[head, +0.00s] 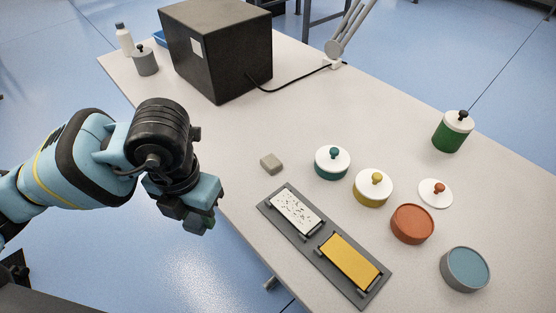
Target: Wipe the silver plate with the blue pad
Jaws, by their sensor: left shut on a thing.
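The silver plate appears to be the pale, dark-speckled plate (296,213), in the left half of a dark grey base (273,213) near the table's front edge. My left gripper (188,221) is off the table's front edge, left of that plate and apart from it. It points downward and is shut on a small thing. The thing is mostly hidden by the fingers, and I cannot tell its shape or colour. I see no clear blue pad on the table; a round grey tin (466,283) at the right has a blue top surface. My right gripper is not in view.
A yellow plate (349,261) lies beside the speckled one. A black box (215,50) fills the back left.

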